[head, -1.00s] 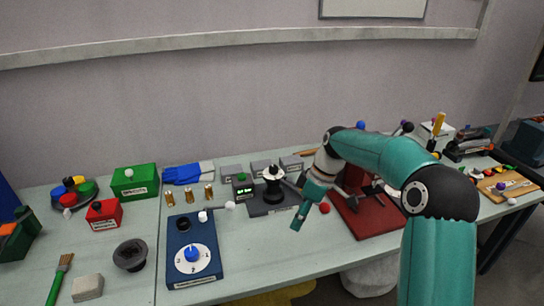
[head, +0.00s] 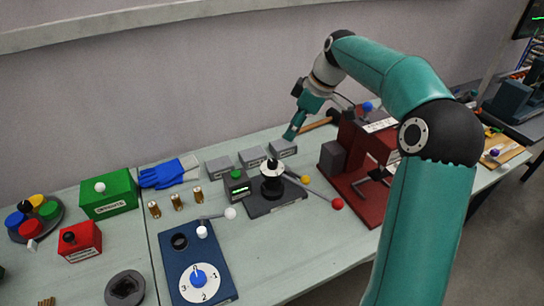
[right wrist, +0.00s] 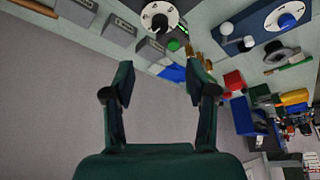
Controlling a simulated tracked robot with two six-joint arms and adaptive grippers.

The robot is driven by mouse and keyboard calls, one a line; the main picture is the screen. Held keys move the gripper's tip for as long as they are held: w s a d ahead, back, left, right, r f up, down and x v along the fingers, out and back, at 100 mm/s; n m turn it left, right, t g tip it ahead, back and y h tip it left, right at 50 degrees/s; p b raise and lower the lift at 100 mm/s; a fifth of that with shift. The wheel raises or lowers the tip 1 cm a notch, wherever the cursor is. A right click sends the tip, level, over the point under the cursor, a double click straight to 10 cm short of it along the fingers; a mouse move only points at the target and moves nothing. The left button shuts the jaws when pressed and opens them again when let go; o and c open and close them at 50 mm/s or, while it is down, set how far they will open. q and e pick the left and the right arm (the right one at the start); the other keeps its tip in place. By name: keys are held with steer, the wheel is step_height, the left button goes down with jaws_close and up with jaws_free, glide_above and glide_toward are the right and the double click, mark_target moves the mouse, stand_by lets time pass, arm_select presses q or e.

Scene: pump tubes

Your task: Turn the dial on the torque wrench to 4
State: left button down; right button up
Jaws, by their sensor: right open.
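A black knob with a white dial face (head: 271,169) stands on a dark grey base (head: 290,203). The dial shows in the right wrist view (right wrist: 150,12) at the top edge, partly cut off; I cannot read its setting. A rod with a red ball tip (head: 337,203) extends right from beside it. My right gripper (head: 292,132) appears above and behind the dial in the head view, touching nothing visible. In the right wrist view its two fingers (right wrist: 163,78) are spread with nothing between them. My left gripper is not in view.
A blue panel (head: 181,262) with another numbered dial (head: 199,283) stands in front. Small grey boxes (head: 252,157) stand behind the dark base, a red machine (head: 362,175) to its right. Green (head: 109,193) and red boxes (head: 80,242) stand left.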

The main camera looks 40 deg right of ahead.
mark_target(273, 162)
steer(key=p+x, duration=0.2)
steer(key=x, duration=1.2)
steer(key=shift+f, duration=0.2)
jaws_close()
steer(key=shift+d, duration=0.1)
